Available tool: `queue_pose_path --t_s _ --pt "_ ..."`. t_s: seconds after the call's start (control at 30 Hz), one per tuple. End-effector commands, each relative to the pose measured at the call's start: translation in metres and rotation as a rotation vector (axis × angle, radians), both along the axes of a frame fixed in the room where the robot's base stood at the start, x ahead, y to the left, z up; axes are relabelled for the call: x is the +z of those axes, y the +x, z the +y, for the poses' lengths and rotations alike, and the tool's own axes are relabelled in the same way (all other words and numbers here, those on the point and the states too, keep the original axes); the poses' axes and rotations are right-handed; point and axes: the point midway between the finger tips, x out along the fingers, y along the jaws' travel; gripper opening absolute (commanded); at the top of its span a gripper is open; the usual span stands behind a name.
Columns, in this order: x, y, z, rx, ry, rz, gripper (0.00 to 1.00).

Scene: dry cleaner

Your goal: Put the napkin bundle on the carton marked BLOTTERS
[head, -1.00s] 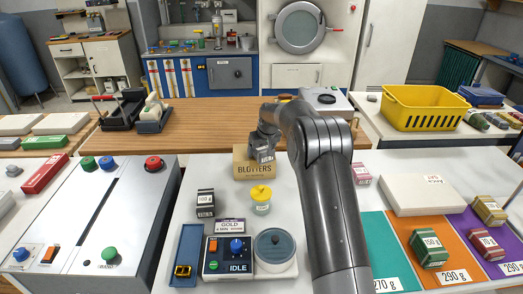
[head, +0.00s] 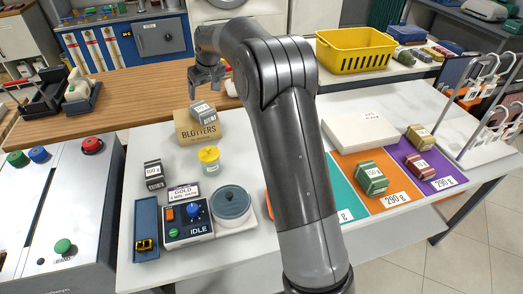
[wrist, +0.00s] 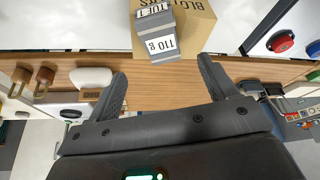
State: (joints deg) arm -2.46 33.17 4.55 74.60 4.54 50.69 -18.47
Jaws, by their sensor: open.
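The grey napkin bundle (head: 203,111), with white labels, rests on top of the brown carton marked BLOTTERS (head: 197,133) on the white table. In the wrist view, the bundle (wrist: 157,36) shows a 110 g label and sits over the carton (wrist: 198,28). My gripper (head: 206,90) is open and empty just behind and above the bundle, apart from it. In the wrist view, my open gripper (wrist: 165,88) has its two fingers spread wide, with only the wooden counter between them.
A yellow-lidded jar (head: 209,160), a dark bundle (head: 154,175) and a scale-like device (head: 188,213) stand in front of the carton. Several bundles lie on coloured mats at right, near a white slab (head: 358,127). A wooden counter (head: 140,103) runs behind.

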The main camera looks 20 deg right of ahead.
Motion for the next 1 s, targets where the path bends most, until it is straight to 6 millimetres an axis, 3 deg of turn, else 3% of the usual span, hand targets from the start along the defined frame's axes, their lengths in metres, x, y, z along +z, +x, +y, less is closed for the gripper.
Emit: queue_pose_path --t_s 0.2,0.5,0.77,1.0 --pt "0.056 -0.063 -0.016 -0.049 -0.011 -0.02 0.78" --pt "0.11 -0.175 -0.041 -0.135 -0.018 -0.041 0.78" --pt "0.125 -0.278 -0.06 -0.213 -0.015 -0.059 0.78" --pt "0.116 -0.371 -0.075 -0.286 -0.004 -0.077 0.78"
